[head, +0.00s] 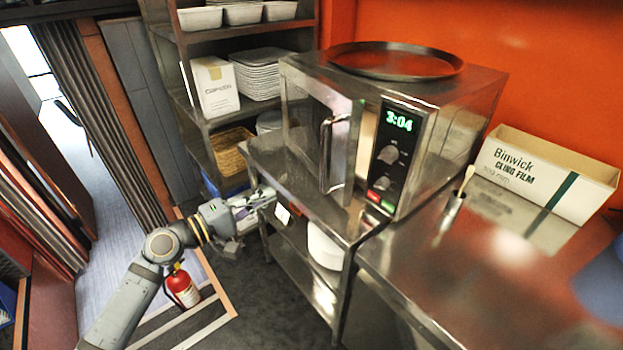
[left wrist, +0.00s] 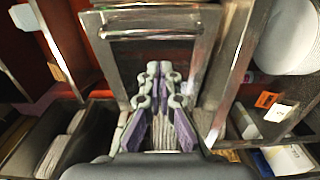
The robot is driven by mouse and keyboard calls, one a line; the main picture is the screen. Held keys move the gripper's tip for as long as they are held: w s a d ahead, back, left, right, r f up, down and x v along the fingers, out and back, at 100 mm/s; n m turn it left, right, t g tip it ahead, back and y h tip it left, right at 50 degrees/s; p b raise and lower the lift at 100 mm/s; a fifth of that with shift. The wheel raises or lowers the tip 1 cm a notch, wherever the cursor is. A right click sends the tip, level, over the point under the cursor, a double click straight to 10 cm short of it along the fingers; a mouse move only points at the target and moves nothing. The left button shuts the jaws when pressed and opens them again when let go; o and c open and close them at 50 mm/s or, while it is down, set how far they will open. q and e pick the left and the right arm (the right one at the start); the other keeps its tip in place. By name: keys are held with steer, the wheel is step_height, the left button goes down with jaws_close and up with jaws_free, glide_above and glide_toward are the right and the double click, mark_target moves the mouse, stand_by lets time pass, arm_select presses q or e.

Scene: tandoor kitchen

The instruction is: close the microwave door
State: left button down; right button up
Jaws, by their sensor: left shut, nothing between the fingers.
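The steel microwave (head: 450,105) stands on a metal stand, its panel reading 3:04. Its door (head: 303,118) is ajar: a light gap shows between the door's handle side and the control panel (head: 397,155). The upright door handle (head: 327,155) is on the right part of the door. My left gripper (head: 272,196) is shut and empty, low and left of the door, near the stand's left edge. In the left wrist view its fingers (left wrist: 160,72) meet in front of the door (left wrist: 158,55) and below the handle (left wrist: 150,33); contact cannot be told. My right gripper is not in view.
A round tray (head: 395,62) lies on the microwave. A shelf rack (head: 205,110) with containers stands behind on the left. A cling film box (head: 545,170) and a small cup with a brush (head: 453,203) are on the right counter. The floor front left has a fire extinguisher (head: 182,287).

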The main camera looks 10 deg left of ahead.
arm_select(q)
steer(key=p+x, duration=0.4)
steer(key=x, duration=1)
steer(key=shift+a, duration=0.1)
